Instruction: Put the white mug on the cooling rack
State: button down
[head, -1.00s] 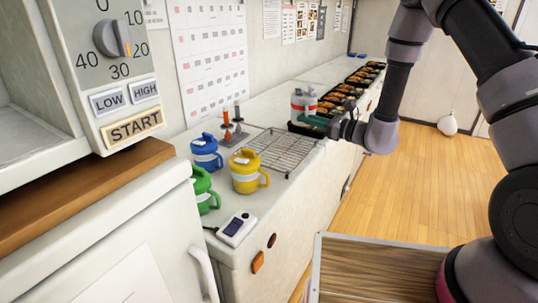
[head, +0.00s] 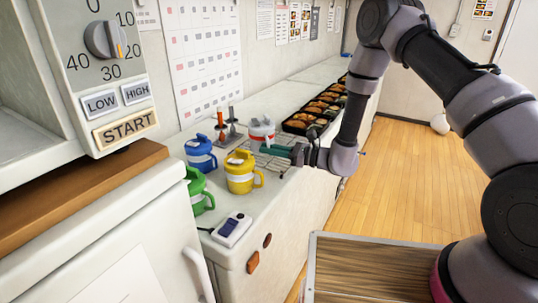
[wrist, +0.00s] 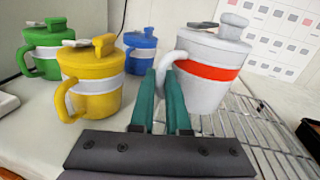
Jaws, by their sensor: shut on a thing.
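The white mug (head: 262,131) has a red band and a lid. It is upright at the cooling rack in the head view; in the wrist view the mug (wrist: 208,85) is close over the rack's left part. I cannot tell whether its base touches the wires. My gripper (head: 277,150) has its teal fingers (wrist: 163,85) shut on the mug's handle, at the mug's left side in the wrist view. The wire cooling rack (head: 268,163) lies on the counter, partly hidden by my gripper and the mug; its wires (wrist: 262,140) show clearly in the wrist view.
A yellow mug (head: 240,177), a blue mug (head: 200,155) and a green mug (head: 197,190) stand left of the rack. A stand with upright posts (head: 230,135) is behind it. Bento trays (head: 310,115) line the counter beyond. A small white device (head: 232,229) lies in front.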

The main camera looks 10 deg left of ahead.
jog(key=shift+f, duration=0.95)
jog(key=c, duration=0.9)
grip_release()
jog(key=shift+f, duration=0.15)
